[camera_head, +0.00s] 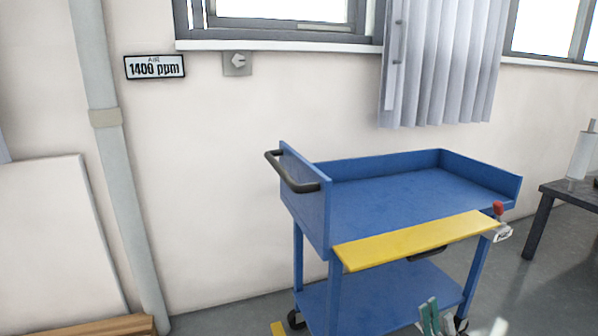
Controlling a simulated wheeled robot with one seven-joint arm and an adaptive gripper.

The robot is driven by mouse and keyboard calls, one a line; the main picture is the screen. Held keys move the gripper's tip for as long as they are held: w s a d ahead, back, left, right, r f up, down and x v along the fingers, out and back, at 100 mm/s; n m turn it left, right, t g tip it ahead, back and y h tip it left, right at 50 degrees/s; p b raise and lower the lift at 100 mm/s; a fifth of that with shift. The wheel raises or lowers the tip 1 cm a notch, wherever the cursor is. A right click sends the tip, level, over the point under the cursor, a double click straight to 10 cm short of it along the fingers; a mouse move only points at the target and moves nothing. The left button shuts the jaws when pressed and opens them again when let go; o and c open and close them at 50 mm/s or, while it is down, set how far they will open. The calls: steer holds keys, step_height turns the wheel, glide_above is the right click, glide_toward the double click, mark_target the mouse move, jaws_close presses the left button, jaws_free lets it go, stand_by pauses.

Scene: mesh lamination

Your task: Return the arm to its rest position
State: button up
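I cannot make out my arm or my gripper for certain in the head view. A green and grey object (428,316) stands at the bottom edge, in front of the trolley's lower shelf. It is cut off by the frame, and I cannot tell what it is. No grasp on anything shows.
A blue trolley (400,190) with a black handle stands right of centre, its top empty. A yellow strip (412,242) runs along its front, with a red-knobbed fitting (498,210) at the right end. A dark table (570,193) is at right. A vertical pipe (118,170) runs along the wall.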

steer(key=s+a+r+n+g+h, duration=0.55)
steer(key=a+n+g+h, duration=0.2)
steer(key=n+g, duration=0.35)
steer(key=s+a+r+n+g+h, duration=0.55)
steer(key=a+n+g+h, duration=0.2)
steer(key=g, duration=0.45)
steer(key=s+d+r+n+t+h, duration=0.3)
steer(key=s+n+t+h, duration=0.3)
steer(key=s, duration=0.4)
steer(key=s+d+r+n+t+h, duration=0.3)
steer(key=s+n+t+h, duration=0.2)
steer(key=s+n+h, duration=0.4)
step_height(320, 180, up, 40)
steer(key=m+t+p, duration=0.1)
steer(key=t+p, duration=0.2)
steer(key=p, duration=3.5)
steer(key=shift+s+a+t, duration=0.15)
steer(key=shift+s+t, duration=0.15)
steer(key=shift+s, duration=0.05)
steer(key=shift+r, duration=0.1)
